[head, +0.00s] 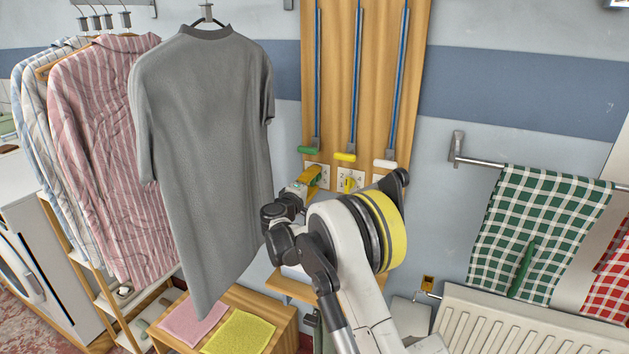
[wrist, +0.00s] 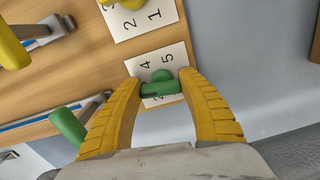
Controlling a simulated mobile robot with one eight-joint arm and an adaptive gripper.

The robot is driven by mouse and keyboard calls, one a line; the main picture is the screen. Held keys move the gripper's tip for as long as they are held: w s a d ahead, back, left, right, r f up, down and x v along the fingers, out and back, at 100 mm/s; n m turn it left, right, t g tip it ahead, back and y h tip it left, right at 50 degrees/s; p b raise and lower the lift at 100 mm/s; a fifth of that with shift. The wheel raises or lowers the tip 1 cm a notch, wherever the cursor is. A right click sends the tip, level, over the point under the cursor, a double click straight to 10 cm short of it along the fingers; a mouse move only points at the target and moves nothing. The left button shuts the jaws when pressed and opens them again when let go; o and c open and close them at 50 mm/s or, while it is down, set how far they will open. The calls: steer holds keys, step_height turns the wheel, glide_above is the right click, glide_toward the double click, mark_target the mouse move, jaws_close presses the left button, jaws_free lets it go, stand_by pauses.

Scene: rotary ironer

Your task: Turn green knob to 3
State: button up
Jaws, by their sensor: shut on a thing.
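The green knob (wrist: 162,87) sits on a white dial card (wrist: 176,57) fixed to the wooden board. In the wrist view, the numbers 4 and 5 show above the knob, and another number is partly covered below it. I cannot tell for sure which number the knob points at. My gripper (wrist: 160,83), with yellow fingers, is shut on the green knob, one finger at each end of its bar. In the head view, my gripper (head: 312,180) is at the lower left of the board, and its fingers hide the green knob.
A yellow knob (head: 349,183) on its own card is just right of my gripper. Green (head: 308,150), yellow (head: 344,157) and white (head: 385,164) lever handles hang above the cards. A grey shirt (head: 205,150) hangs close on the left. A radiator (head: 525,325) stands at lower right.

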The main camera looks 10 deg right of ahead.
steer(key=shift+n, duration=0.6)
steer(key=shift+r, duration=0.1)
steer(key=o, duration=1.2)
steer(key=v, duration=1.2)
steer(key=shift+d, duration=0.1)
